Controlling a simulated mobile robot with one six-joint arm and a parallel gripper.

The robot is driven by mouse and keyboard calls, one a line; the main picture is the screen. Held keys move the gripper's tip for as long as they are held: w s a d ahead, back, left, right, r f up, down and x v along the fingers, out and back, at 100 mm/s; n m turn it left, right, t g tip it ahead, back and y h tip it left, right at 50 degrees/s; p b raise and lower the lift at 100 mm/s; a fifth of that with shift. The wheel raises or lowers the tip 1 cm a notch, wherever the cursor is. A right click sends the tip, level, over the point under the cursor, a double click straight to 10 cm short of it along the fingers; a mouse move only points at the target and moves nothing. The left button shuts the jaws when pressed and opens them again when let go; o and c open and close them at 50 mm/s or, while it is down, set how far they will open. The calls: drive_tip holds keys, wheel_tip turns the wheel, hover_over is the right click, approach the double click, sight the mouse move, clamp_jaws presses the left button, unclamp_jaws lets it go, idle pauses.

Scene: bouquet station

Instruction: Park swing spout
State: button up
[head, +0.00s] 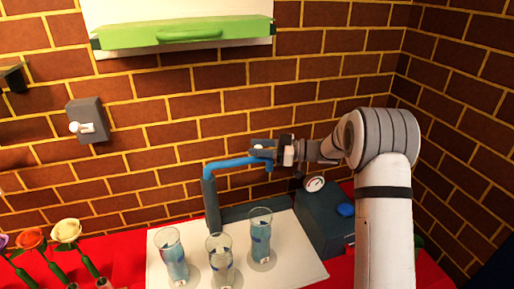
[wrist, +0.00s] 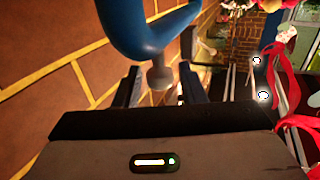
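The swing spout (head: 235,165) is a blue arm on a grey upright post (head: 211,205). It points right, above the white mat with the glasses. My gripper (head: 262,150) is at the spout's free end. In the wrist view the curved blue spout (wrist: 150,35) fills the upper middle, and a grey knob (wrist: 160,78) shows below it. My gripper's two fingers (wrist: 160,88) stand on either side of the knob, with visible gaps, so it looks open around the knob and not closed on it.
Three glasses with bluish contents (head: 172,258) (head: 220,262) (head: 261,236) stand on a white mat (head: 300,262) below the spout. A dark box with a gauge (head: 325,215) stands to the right. Flowers (head: 67,231) are at left. A switch (head: 87,122) is on the brick wall.

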drive_tip(key=shift+o, duration=0.4)
drive_tip(key=shift+a, duration=0.15)
drive_tip(key=shift+d, duration=0.55)
drive_tip(key=d+b, duration=0.1)
drive_tip(key=d, duration=0.5)
drive_tip(key=shift+s+d, duration=0.15)
drive_tip(key=shift+d, duration=0.2)
